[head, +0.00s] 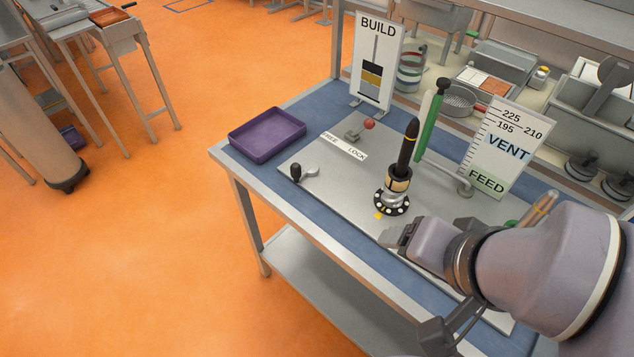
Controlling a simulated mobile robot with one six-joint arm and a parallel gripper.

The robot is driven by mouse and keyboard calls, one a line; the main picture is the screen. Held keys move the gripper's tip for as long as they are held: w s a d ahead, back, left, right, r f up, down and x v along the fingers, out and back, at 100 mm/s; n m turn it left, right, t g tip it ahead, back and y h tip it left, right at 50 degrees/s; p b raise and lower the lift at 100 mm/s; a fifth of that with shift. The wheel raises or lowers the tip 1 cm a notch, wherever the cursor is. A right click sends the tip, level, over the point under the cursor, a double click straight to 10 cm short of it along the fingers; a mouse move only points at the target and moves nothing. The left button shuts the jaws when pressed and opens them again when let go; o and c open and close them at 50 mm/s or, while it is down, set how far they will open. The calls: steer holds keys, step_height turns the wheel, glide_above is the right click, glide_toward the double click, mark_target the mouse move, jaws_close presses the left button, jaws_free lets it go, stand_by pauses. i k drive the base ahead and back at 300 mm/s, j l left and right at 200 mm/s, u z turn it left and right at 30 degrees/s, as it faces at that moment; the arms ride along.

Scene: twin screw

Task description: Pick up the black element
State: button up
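A tall, dark, pointed black piece (408,146) stands upright on the grey plate, on top of a short tan-and-black part (398,181). Below them is a round black base with white dots (391,205). I cannot tell which black part is the black element. My gripper (398,236) is low in front of the base, pointing left, and appears apart from the stack. Its fingers are small and partly hidden by my wrist, so I cannot tell whether they are open. I see nothing held in it.
A purple tray (267,153) sits at the table's left. A black-knobbed crank (297,173), a red-knobbed lever (368,124) and a FREE/LOCK label (344,147) are nearby. A green rod (430,122), BUILD sign (385,33) and VENT/FEED sign (503,147) stand behind.

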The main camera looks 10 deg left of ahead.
mark_target(394, 184)
steer(key=k+z, duration=0.1)
steer(key=z, duration=0.35)
steer(key=l+z, duration=0.15)
steer(key=z, duration=0.3)
steer(key=k+l+z, duration=0.1)
steer(key=z, duration=0.35)
steer(key=l+z, duration=0.15)
steer(key=z, duration=0.3)
steer(key=l+z, duration=0.15)
steer(key=z, duration=0.35)
steer(key=l+z, duration=0.15)
steer(key=z, duration=0.3)
steer(key=l+z, duration=0.1)
steer(key=z, duration=0.35)
